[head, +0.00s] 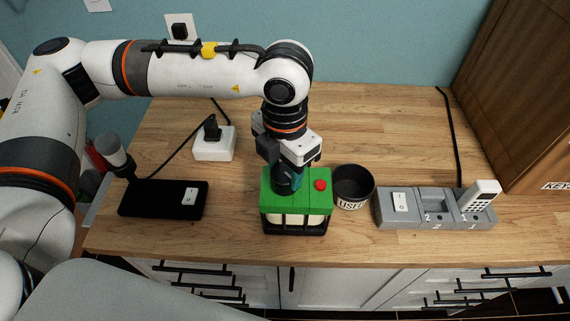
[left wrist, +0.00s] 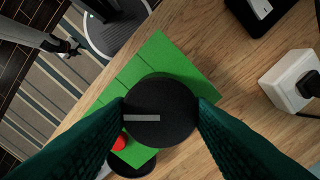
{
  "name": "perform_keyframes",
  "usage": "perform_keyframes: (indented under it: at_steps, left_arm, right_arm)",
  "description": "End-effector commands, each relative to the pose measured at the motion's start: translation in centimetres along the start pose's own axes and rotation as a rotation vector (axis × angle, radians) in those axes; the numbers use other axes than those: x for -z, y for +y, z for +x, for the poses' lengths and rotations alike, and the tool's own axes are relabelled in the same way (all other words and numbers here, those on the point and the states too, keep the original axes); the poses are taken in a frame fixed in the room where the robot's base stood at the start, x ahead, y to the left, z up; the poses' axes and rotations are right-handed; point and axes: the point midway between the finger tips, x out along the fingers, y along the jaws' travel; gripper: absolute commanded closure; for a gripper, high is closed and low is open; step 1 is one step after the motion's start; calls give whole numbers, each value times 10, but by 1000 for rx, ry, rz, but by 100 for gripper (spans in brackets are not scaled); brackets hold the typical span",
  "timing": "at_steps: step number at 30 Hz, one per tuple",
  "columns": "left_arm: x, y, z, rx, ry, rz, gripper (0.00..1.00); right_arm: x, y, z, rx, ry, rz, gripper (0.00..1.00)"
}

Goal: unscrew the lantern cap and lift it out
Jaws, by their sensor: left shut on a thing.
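The lantern has a green top (head: 304,202) over a pale body in a black frame. It stands upright near the counter's front edge. A red button (head: 320,185) sits on its top, right of my gripper. The cap is a round black disc with a grey bar (left wrist: 160,112) in the left wrist view; in the head view my fingers mostly hide it. My left gripper (head: 288,180) points down and is shut on the cap, one finger on each side. I cannot tell whether the cap is raised. A small dark arm end, apparently my right gripper (left wrist: 68,47), shows over the floor.
A dark bowl labelled USED (head: 353,187) stands close right of the lantern. A grey tray (head: 420,211) with a handheld device (head: 481,194) is farther right. A black pad (head: 160,199) and white socket block (head: 213,144) lie left. The counter behind is clear.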

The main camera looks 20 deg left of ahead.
Motion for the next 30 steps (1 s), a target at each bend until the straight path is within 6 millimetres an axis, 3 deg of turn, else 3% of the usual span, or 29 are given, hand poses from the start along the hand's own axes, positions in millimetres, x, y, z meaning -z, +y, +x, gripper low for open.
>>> perform_keyframes:
  at_steps: [15, 30]
  left_arm:
    - [0, 0, 2, 0, 2, -173, 77]
    - [0, 0, -9, 1, 1, -172, 77]
  right_arm:
    - [0, 0, 21, 0, -2, 0, 64]
    - [-1, 1, 14, -1, -4, 0, 64]
